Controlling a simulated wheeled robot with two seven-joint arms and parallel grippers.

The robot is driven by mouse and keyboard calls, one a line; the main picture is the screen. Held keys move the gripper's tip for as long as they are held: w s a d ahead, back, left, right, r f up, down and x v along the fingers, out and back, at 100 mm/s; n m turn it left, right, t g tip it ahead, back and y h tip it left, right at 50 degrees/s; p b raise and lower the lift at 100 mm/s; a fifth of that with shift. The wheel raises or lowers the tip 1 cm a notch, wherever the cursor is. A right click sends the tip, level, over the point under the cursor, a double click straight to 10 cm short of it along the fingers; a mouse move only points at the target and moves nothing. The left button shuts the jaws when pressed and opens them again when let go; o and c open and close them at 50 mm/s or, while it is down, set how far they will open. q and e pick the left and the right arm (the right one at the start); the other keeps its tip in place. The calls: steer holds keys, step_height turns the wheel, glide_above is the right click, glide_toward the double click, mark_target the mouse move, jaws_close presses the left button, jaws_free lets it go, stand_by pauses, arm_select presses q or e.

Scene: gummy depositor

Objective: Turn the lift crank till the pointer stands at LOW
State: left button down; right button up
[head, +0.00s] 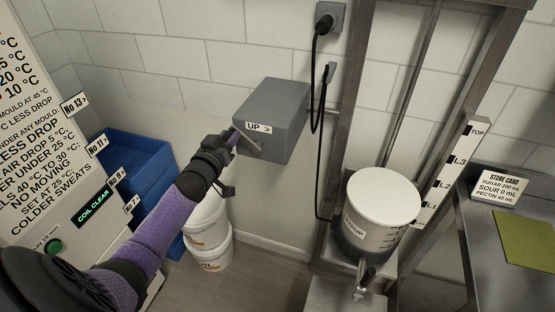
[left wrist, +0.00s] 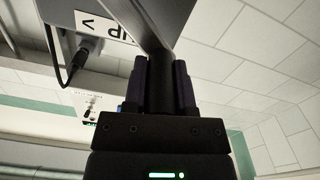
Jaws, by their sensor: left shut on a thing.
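The lift crank (head: 250,147) is a grey arm on the front of a grey gearbox (head: 274,108) marked "UP >". The level scale (head: 448,177) on the lift frame reads TOP, L3, L2 and L1 downward. I cannot make out a LOW mark or clearly tell the pointer. The syrup pot (head: 377,215) sits low on the frame. My right gripper is not in view.
Black cables (head: 317,130) hang between gearbox and frame. White buckets (head: 209,235) and blue crates (head: 138,170) stand below left. A steel table (head: 490,245) with a store card (head: 499,188) is at right.

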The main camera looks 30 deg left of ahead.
arm_select(q)
steer(key=f+b, duration=0.1)
steer(key=a+f+b, duration=0.1)
steer(key=f, duration=0.1)
steer(key=shift+s+a+f, duration=0.15)
steer(key=shift+a, duration=0.05)
step_height(320, 180, down, 3)
steer(key=b, duration=0.2)
steer(key=shift+d+f+b, duration=0.1)
steer(key=shift+f+b, duration=0.1)
steer(key=shift+b, duration=0.15)
steer(key=f, duration=0.1)
steer(key=d+f+b, duration=0.1)
steer(key=shift+d+f, duration=0.2)
steer(key=shift+f, duration=0.1)
